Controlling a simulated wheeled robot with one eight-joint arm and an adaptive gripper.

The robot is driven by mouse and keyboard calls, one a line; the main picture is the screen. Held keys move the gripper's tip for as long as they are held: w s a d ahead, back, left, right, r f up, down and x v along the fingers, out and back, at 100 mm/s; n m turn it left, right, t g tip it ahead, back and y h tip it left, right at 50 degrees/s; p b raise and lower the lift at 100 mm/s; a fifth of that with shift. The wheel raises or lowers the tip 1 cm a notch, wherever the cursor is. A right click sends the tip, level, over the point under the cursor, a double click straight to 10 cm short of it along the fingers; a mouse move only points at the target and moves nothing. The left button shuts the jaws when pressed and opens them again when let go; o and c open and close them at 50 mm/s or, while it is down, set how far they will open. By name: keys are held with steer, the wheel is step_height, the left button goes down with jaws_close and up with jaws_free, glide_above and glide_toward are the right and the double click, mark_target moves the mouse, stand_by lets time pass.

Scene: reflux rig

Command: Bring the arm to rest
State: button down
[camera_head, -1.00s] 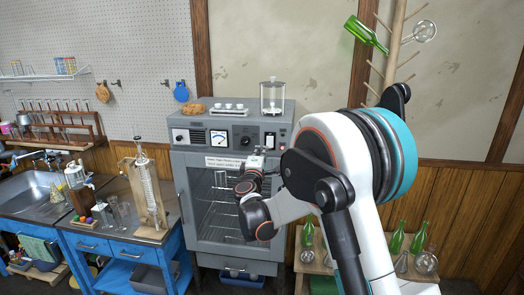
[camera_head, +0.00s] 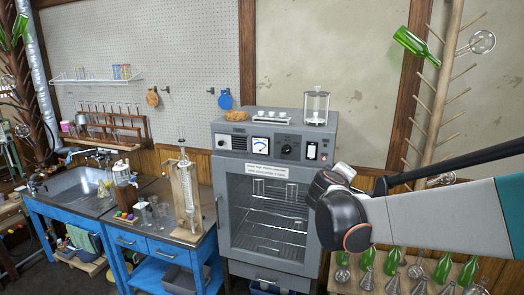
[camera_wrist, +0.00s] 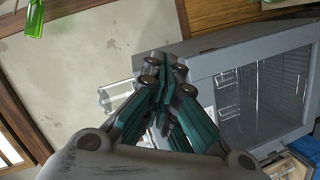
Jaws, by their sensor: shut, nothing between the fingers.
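My gripper shows in the wrist view (camera_wrist: 168,88), its teal fingers drawn together with nothing between them. In the head view my arm (camera_head: 440,215) reaches in from the right edge, and its dark wrist end is in front of the right side of the grey oven (camera_head: 229,200). The fingers are hidden there behind the wrist. The oven's glass door (camera_head: 270,237) is shut, with wire racks and a few glass pieces visible inside. In the wrist view the oven (camera_wrist: 225,50) appears tilted, behind and to the right of the fingers.
A clear glass jar (camera_head: 316,107) stands on the oven top. Left are a blue bench (camera_head: 140,243) with glassware and a sink (camera_head: 75,190). Right are a wooden drying tree (camera_head: 440,90) with a green bottle (camera_head: 415,45), and several green bottles low down below my arm.

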steer(key=s+d+f+m+g+y+b, duration=0.15)
steer(key=s+f, duration=0.25)
steer(key=s, duration=0.6)
steer(key=s+f+m+g+y+b, duration=0.1)
steer(key=s+f+m+g, duration=0.15)
steer(key=s, duration=0.65)
steer(key=s+a+f+m+g+y+b, duration=0.1)
steer(key=s+a+f+y, duration=0.1)
steer(key=s+f, duration=0.3)
steer(key=s+a+f+m+g+y+b, duration=0.1)
steer(key=s+a+f+m+y, duration=0.1)
steer(key=s, duration=0.9)
step_height(320, 180, down, 4)
steer(key=shift+s+a+r+y+b, duration=0.25)
steer(key=shift+a+y+b, duration=0.2)
steer(key=shift+a, duration=0.7)
